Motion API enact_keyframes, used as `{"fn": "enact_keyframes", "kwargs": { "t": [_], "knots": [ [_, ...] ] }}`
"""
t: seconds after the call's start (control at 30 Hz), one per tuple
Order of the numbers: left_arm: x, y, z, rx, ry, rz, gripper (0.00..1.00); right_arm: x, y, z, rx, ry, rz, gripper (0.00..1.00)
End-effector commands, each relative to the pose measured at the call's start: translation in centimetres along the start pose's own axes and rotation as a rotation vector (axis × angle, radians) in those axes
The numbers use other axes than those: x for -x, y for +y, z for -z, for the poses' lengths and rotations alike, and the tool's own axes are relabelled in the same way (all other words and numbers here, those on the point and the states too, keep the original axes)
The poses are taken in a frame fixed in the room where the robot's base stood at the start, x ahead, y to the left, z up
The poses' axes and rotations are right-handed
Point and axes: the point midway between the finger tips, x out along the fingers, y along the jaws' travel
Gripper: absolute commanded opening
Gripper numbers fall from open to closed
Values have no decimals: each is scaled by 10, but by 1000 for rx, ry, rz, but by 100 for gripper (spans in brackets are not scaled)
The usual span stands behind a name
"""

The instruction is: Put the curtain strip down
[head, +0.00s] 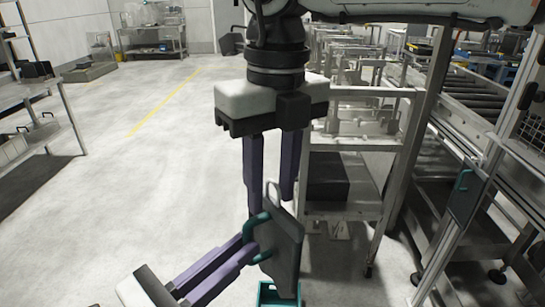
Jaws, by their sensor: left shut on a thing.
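The curtain strip (285,247) appears to be the dark grey panel with a teal handle on its left side and a grey loop at its top. It hangs tilted at bottom centre. My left gripper (249,248) comes in from the lower left, with its purple fingers shut on the strip at the teal handle. My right gripper (271,204) points down from above, its two purple fingers apart. It is open, with its fingertips just above and near the strip's top; I cannot tell whether they touch it.
A teal open container (266,294) is below the strip, partly cut off. A metal cart (345,208) stands just right. A similar dark panel (466,192) with a teal handle is on the frame at right. A shelf (62,120) stands far left. The floor at left centre is clear.

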Motion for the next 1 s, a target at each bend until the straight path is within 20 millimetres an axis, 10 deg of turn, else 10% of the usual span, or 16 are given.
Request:
{"fn": "enact_keyframes", "kwargs": {
  "t": [0.4, 0.6, 0.73, 0.87, 1.0],
  "knots": [
    [0, 0, -1, -1, -2, 1, 0, -9, 0, 0, 0, 0, -1, 31],
    [0, 0, -1, -1, -2, 1, 0, -8, 0, 0, 0, 0, -1, 0],
    [0, 0, -1, 0, -2, 1, 0, -8, 1, 0, 1, 0, -3, 0],
    [0, 0, -1, 0, -1, 1, 32, -8, 1, 0, 1, -1, -2, 0],
    [0, 0, 0, 0, -1, 0, 32, -8, 1, 0, 1, -1, -2, 0]
  ]
}}
